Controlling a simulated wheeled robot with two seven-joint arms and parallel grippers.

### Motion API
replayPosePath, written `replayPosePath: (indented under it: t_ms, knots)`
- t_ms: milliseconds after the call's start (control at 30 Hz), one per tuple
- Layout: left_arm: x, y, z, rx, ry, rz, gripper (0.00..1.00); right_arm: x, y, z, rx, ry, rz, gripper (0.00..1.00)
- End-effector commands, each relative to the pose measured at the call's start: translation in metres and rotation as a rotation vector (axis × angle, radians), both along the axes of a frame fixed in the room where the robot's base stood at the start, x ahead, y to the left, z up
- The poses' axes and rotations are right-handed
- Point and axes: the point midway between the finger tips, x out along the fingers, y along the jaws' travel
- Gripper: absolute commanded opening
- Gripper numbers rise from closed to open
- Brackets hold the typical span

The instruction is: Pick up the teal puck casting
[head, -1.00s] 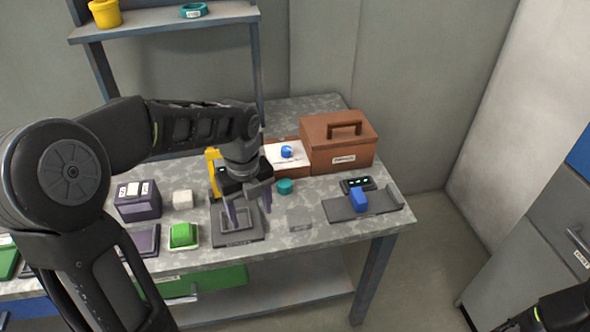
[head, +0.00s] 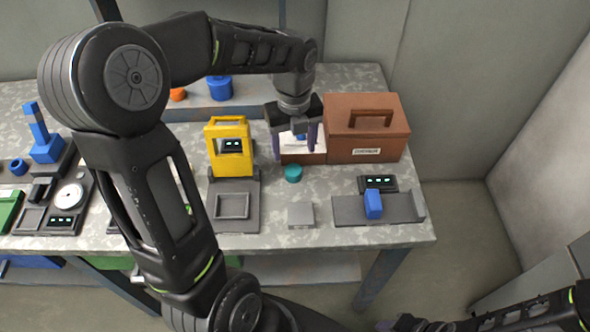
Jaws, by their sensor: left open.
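I cannot tell the exact height gap. The puck shows clear of the fingers.
The brown box (head: 366,128) with a handle stands close on the right. A yellow frame device (head: 229,147) stands left, behind a dark square fixture (head: 233,222). A grey block (head: 301,214) lies in front. A blue block (head: 373,204) sits on a grey plate (head: 408,209) at right.

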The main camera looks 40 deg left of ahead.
Motion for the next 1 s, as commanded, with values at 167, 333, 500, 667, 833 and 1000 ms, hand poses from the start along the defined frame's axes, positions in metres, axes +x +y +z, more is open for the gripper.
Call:
replayPosePath:
  t_ms: [167, 333, 500, 667, 833, 1000]
  knots:
    - [-0.001, 0.0, -0.019, -0.001, 0.004, 0.0, 0.64, 0.0, 0.0, 0.001, 0.0, 0.0, 0.0, 0.36]
    - [0.0, 0.0, -0.021, -0.001, 0.001, 0.0, 0.64, 0.0, 0.0, 0.001, 0.0, -0.001, 0.0, 0.36]
    - [0.0, 0.0, -0.022, 0.0, 0.001, 0.0, 0.64, 0.0, 0.0, 0.001, 0.0, -0.001, 0.0, 0.36]
    - [-0.001, 0.001, -0.036, -0.001, 0.006, 0.0, 0.64, 0.0, 0.0, 0.005, 0.0, 0.0, 0.0, 0.36]
    - [0.0, 0.002, -0.062, -0.002, 0.006, 0.0, 0.64, 0.0, 0.0, 0.007, 0.0, 0.0, 0.0, 0.36]
    - [0.0, 0.002, -0.074, -0.002, 0.003, 0.0, 0.64, 0.0, 0.0, 0.008, 0.0, 0.0, 0.0, 0.36]
